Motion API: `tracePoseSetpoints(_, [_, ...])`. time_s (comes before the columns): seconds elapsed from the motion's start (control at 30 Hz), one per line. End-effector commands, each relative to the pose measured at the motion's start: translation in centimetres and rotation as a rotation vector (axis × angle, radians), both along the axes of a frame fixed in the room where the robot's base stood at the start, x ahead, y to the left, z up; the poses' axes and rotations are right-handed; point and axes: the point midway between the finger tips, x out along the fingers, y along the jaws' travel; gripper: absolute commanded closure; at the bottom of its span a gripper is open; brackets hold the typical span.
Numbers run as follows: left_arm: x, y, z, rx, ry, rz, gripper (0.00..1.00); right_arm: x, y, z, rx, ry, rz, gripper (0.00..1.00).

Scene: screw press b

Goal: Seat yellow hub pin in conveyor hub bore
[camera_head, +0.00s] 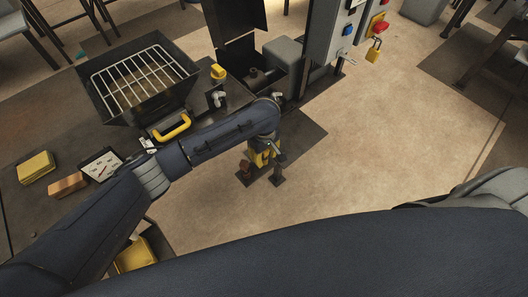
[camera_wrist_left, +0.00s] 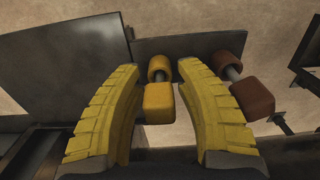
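My left gripper (camera_head: 264,158) hangs beyond the table's right edge in the head view. Its two yellow fingers, the gripper in the left wrist view (camera_wrist_left: 160,72), are open. The yellow hub pin (camera_wrist_left: 158,103), with a block-like near end, a grey shank and a rounded far end, lies between them in that view. Gaps show on both sides of it; the right finger is closer. In the head view I cannot tell the pin from the yellow fingers. I cannot make out the conveyor hub bore for certain. My right gripper is not in view.
A red-brown pin (camera_wrist_left: 253,98) sits just right of the right finger, and also shows in the head view (camera_head: 245,170). A dark plate (camera_wrist_left: 78,65) stands left. The dark table (camera_head: 60,130) holds a wire-rack bin (camera_head: 85,88), blocks and a dial. A control box (camera_head: 325,35) stands behind.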

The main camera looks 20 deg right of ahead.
Motion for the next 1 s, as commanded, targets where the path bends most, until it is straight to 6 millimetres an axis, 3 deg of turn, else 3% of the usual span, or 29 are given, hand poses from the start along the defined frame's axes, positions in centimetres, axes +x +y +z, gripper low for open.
tracePoseSetpoints(0.4, [0.02,0.02,-0.34,0.000,-0.001,0.000,0.65,0.01,0.00,0.00,0.000,0.000,0.000,1.00])
tracePoseSetpoints(0.7, [0.03,0.03,-0.33,0.000,-0.001,0.000,0.99,0.01,0.00,0.00,0.000,0.000,0.000,1.00])
tracePoseSetpoints(1.0, [0.04,0.05,-0.34,0.000,-0.001,0.001,1.00,0.00,0.01,0.00,0.000,0.000,0.000,1.00])
